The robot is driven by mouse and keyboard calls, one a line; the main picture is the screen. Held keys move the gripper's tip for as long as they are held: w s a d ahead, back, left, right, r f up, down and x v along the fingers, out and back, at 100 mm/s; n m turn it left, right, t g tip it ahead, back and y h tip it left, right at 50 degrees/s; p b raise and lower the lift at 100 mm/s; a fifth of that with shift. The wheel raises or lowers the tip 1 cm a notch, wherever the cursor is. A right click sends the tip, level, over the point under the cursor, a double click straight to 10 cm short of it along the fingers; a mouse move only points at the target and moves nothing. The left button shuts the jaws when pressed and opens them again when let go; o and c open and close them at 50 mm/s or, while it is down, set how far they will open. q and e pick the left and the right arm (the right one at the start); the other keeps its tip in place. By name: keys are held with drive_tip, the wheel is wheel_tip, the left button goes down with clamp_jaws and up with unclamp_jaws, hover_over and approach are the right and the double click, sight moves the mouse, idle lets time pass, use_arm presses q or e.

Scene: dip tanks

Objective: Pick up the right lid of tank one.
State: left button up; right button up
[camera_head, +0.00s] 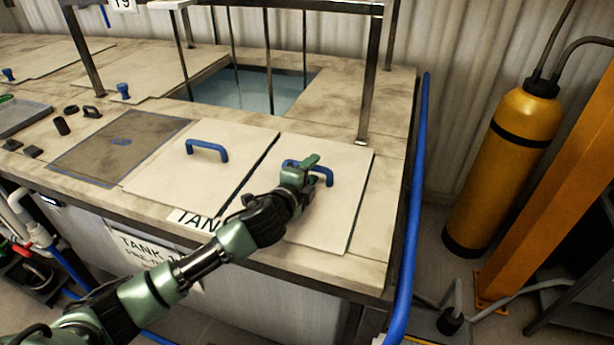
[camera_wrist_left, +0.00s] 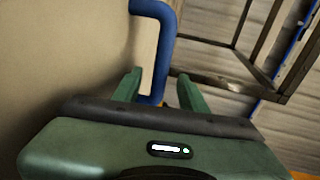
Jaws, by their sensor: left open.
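The right lid (camera_head: 336,210) of tank one is a flat cream panel lying on the tank top, with a blue bar handle (camera_head: 324,174) standing on it. My left gripper (camera_head: 308,170) is open at this handle and hides part of it. In the left wrist view the blue handle (camera_wrist_left: 160,55) runs down to the space between the two green fingers (camera_wrist_left: 160,88); I cannot tell whether they touch it. The left lid (camera_head: 190,180), with its own blue handle (camera_head: 207,149), lies beside it. A tank sign (camera_head: 195,219) is partly hidden by my arm. My right gripper is not in view.
A metal frame (camera_head: 372,75) stands over an open water-filled bath (camera_head: 245,90) behind the lids. A blue pipe (camera_head: 415,190) runs along the tank's right edge. A yellow cylinder (camera_head: 508,160) and an orange post (camera_head: 545,190) stand at right. Small dark parts (camera_head: 62,126) lie at left.

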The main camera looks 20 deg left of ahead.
use_arm(q)
drive_tip(key=shift+x, duration=1.05)
drive_tip(key=shift+s+f, duration=0.1)
clamp_jaws()
idle(0.4)
